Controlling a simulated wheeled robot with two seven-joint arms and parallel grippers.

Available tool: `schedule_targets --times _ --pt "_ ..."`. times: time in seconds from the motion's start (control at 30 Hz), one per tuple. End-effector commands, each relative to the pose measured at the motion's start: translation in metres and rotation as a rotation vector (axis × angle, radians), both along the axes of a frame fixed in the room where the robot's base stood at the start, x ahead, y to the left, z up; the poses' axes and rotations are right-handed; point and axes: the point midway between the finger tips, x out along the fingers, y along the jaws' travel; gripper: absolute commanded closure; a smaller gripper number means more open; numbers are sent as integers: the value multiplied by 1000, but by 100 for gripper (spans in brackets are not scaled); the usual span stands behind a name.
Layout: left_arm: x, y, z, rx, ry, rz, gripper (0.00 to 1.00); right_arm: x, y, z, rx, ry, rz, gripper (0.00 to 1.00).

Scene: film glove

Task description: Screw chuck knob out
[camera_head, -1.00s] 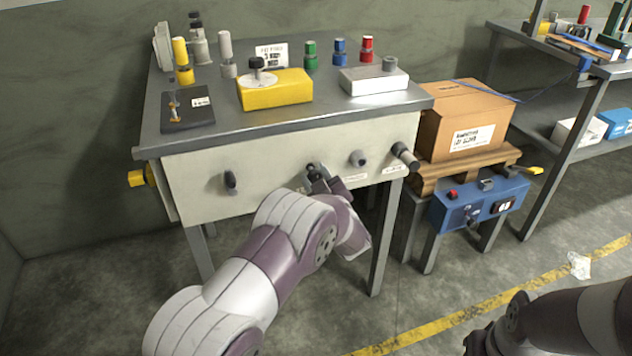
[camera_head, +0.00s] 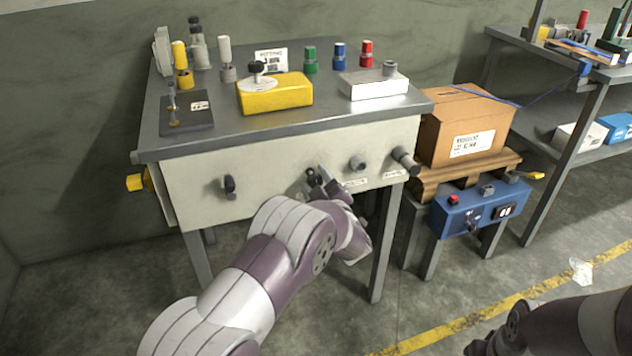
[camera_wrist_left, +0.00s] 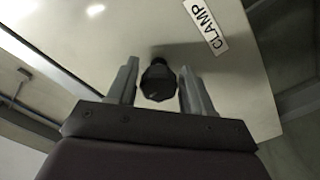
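A black knob (camera_wrist_left: 158,80) on the pale front panel (camera_wrist_left: 90,50) sits between the two fingers of my left gripper (camera_wrist_left: 160,92) in the left wrist view. Gaps show on both sides of it, so the fingers are open and apart from it. A CLAMP label (camera_wrist_left: 204,26) is beside the knob on the panel. In the head view the left gripper (camera_head: 318,180) is at the middle of the panel and partly covers that spot. I cannot read which knob is named chuck.
The panel also bears a black knob (camera_head: 230,187) at left, a grey knob (camera_head: 358,163) and a grey cylinder (camera_head: 405,161) at right. The grey bench top (camera_head: 225,120) holds several parts. A cardboard box (camera_head: 465,125) and blue control box (camera_head: 480,207) stand at right.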

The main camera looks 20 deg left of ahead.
Motion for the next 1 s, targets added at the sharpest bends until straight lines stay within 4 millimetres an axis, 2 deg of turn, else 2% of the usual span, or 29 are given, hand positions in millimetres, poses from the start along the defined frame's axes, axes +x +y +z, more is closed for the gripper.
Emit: schedule_targets --times 0.37,0.47,0.7,0.8,1.0 --pt "-3 -3 1 0 -1 -1 35 0 0 2 0 0 0 57" --pt "-18 -13 3 2 1 -3 35 0 0 7 0 0 0 57" --pt "-72 -50 3 3 1 -4 35 0 0 20 0 0 0 57" --pt "-89 -61 3 1 0 -3 35 0 0 23 0 0 0 57" --pt "-105 -71 0 1 0 -1 35 0 0 24 0 0 0 57"
